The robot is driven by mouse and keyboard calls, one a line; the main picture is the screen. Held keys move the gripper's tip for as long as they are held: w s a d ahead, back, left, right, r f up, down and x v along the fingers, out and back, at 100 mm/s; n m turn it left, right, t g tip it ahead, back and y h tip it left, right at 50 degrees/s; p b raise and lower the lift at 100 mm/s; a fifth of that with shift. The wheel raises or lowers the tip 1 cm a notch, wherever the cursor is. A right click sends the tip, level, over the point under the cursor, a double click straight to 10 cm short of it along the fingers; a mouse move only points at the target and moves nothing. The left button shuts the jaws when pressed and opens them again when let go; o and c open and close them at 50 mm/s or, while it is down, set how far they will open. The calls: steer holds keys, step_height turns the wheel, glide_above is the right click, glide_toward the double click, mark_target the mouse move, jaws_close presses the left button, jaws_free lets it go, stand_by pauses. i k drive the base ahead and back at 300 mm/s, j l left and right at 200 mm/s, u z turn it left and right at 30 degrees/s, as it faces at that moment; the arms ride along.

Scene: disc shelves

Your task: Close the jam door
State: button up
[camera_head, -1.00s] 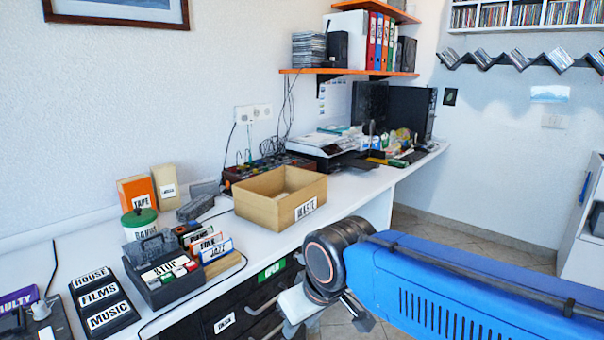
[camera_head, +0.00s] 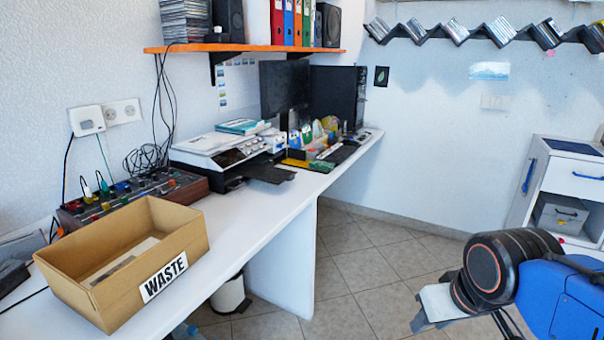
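No door marked "jam" can be read in this view. Below the drawer is an open compartment with a grey box inside (camera_head: 560,219). My blue arm with its black joint is at the lower right, in front of the cabinet.
A long white desk (camera_head: 262,222) runs along the left wall, with an open cardboard box marked WASTE (camera_head: 190,238) near me. A white bin (camera_head: 230,296) stands under the desk. The tiled floor (camera_head: 362,262) between desk and cabinet is clear.

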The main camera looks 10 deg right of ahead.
mark_target(301, 155)
steer(key=i+l+z, duration=0.35)
steer(key=i+z, duration=0.15)
steer(key=i+l+z, duration=0.1)
steer(key=i+z, duration=0.4)
steer(key=i+l+u, duration=0.1)
steer(key=i+u, duration=0.35)
steer(key=i+l+u, duration=0.25)
steer(key=i+u, duration=0.2)
steer(key=i+l+u, duration=0.65)
steer(key=l+u, duration=0.25)
steer(key=i+l+u, duration=0.2)
steer(key=l+u, duration=0.25)
steer(key=l, duration=0.2)
